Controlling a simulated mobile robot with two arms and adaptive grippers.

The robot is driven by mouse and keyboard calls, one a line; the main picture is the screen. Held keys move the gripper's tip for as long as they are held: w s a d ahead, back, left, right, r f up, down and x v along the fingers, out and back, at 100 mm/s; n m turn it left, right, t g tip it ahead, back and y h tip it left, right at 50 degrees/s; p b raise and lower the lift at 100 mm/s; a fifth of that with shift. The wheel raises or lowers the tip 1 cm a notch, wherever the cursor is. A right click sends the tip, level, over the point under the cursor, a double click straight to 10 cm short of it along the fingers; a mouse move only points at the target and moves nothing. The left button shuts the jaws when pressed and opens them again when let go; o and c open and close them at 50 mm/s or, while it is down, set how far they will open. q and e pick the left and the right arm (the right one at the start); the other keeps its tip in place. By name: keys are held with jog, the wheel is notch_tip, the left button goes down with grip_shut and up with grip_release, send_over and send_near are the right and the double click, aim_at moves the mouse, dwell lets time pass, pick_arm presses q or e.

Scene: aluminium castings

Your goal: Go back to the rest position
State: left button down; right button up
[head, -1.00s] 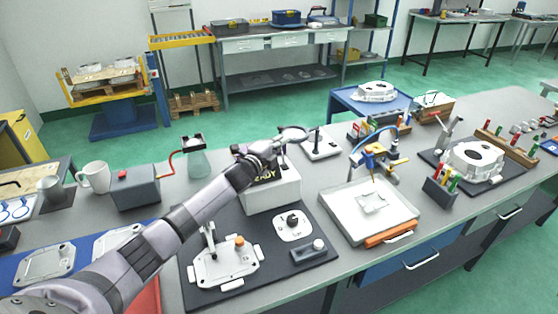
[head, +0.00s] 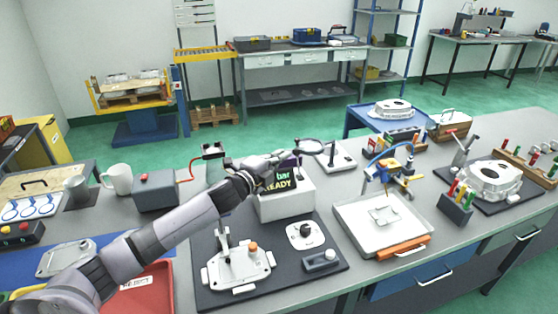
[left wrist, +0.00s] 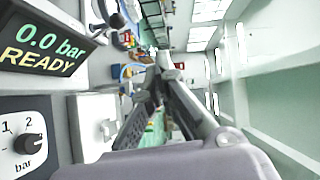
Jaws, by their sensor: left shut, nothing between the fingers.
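My left arm reaches in from the lower left of the head view. My left gripper (head: 292,161) is at its end, above and behind the white test unit (head: 290,203) with the READY display. In the left wrist view the fingers of my left gripper (left wrist: 165,66) point away with their tips together, and nothing is seen between them. The display (left wrist: 42,40) reads 0.0 bar READY close at the left of that view, with a dial (left wrist: 28,143) below it. My right gripper is not in view.
On the bench are a dark mat with a casting fixture (head: 238,268), a white tray (head: 350,238), a grey box with a red button (head: 155,190), a mug (head: 118,179) and a red tray (head: 150,292).

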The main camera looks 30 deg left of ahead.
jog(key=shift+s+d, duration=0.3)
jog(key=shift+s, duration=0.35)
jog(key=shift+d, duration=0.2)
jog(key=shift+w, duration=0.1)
